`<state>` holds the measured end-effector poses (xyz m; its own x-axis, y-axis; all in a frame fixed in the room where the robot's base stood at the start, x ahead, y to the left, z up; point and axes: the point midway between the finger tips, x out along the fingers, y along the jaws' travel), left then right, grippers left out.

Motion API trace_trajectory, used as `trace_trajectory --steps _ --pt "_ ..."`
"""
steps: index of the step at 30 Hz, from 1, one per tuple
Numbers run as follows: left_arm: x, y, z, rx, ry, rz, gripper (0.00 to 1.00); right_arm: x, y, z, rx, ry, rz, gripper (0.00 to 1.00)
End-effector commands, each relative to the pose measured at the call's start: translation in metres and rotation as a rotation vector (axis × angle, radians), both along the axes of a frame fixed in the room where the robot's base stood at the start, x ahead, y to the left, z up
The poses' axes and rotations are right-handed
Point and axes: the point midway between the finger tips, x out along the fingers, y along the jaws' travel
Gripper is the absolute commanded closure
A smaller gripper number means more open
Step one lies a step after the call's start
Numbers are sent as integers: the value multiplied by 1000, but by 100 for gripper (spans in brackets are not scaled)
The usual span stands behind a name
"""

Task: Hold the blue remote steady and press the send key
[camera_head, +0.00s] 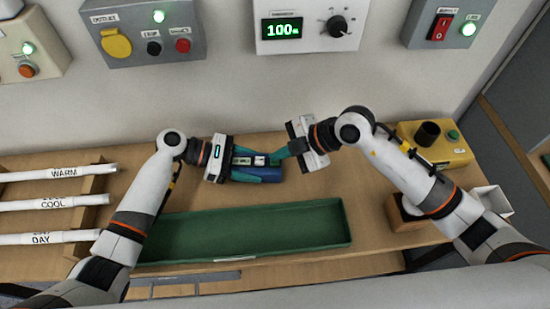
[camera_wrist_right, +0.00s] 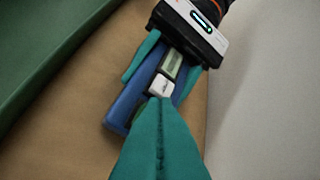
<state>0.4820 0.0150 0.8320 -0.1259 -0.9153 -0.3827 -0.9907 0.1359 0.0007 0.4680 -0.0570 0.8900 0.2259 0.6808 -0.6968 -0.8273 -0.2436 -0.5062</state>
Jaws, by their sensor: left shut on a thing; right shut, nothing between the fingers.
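The blue remote (camera_head: 258,174) lies near the middle of the bench, close to the wall. It also shows in the right wrist view (camera_wrist_right: 128,104), with a small display and a white key (camera_wrist_right: 161,86) on its top face. My left gripper (camera_head: 250,166) is shut on the remote, with a teal finger along each side. My right gripper (camera_head: 276,158) is shut and empty, its teal fingertips at the remote's right part. In the right wrist view its tips (camera_wrist_right: 160,102) are right beside the white key and hide part of the face. I cannot tell whether they touch.
A long green tray (camera_head: 345,222) lies in front of the remote. White labelled tubes (camera_head: 50,204) rest in a rack at left. A yellow box (camera_head: 452,158) with a black knob stands at right. Control boxes, including a dimmer reading 100 (camera_head: 310,15), hang on the wall.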

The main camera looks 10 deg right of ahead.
Motion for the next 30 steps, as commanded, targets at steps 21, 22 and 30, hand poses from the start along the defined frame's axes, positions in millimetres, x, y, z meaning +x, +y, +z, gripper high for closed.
trace_trajectory --steps 21,22,30 --pt "0 0 1 -1 -1 1 71 0 0 29 1 -3 2 100" --pt "0 0 1 -1 -1 1 71 0 0 32 1 -3 2 100" --pt "0 0 0 -1 -1 1 71 1 0 56 1 -3 0 100"
